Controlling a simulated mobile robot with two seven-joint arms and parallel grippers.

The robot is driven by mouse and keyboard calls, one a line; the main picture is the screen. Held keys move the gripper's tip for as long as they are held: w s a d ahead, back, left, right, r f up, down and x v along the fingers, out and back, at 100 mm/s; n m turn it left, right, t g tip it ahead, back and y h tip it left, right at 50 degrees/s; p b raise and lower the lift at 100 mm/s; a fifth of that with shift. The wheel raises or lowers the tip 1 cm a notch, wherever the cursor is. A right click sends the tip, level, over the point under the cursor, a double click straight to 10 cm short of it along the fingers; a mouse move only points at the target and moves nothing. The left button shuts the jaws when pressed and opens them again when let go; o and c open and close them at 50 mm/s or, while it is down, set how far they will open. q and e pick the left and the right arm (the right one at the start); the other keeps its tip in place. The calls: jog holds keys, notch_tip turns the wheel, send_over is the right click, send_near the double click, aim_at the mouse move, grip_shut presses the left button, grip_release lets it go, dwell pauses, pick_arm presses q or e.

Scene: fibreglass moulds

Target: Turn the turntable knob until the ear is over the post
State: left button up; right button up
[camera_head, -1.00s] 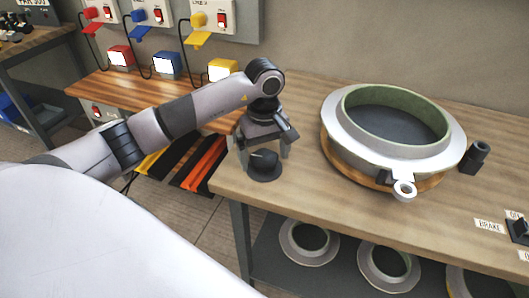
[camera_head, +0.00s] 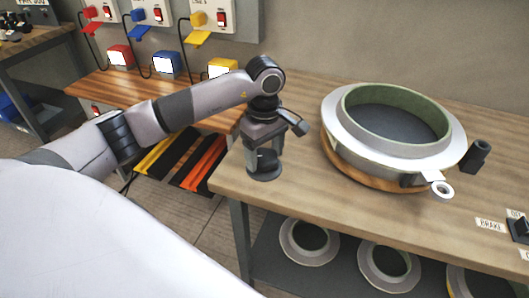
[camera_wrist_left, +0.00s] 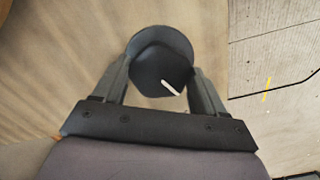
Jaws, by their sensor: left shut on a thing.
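The dark turntable knob (camera_head: 265,174) stands on a round base near the left front of the bench. My left gripper (camera_head: 265,154) reaches down over it and is shut on it, a finger on each side. The left wrist view shows the knob (camera_wrist_left: 162,72) between the fingers, with a white pointer mark. The turntable (camera_head: 350,172) carries a pale ring mould (camera_head: 335,119). Its white ear (camera_head: 442,183) sticks out at the front right. The dark post (camera_head: 476,156) stands at the right of the turntable, behind and right of the ear, with a gap between them. My right gripper is not seen.
A BRAKE label (camera_head: 490,225) and a dark switch (camera_head: 519,228) are at the bench's right front. More ring moulds (camera_head: 309,242) lie on the shelf below. Switch boxes with red, blue and yellow plugs hang on the wall behind. The bench between knob and turntable is clear.

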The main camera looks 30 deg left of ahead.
aim_at(264, 156)
pick_arm(q)
jog(key=n, duration=0.6)
jog(key=shift+w, duration=0.1)
jog(key=n, duration=0.6)
jog(key=shift+n, duration=0.3)
jog(key=shift+a, duration=0.1)
jog(key=o, duration=1)
jog(key=shift+o, duration=0.2)
jog(key=shift+r, duration=3.6)
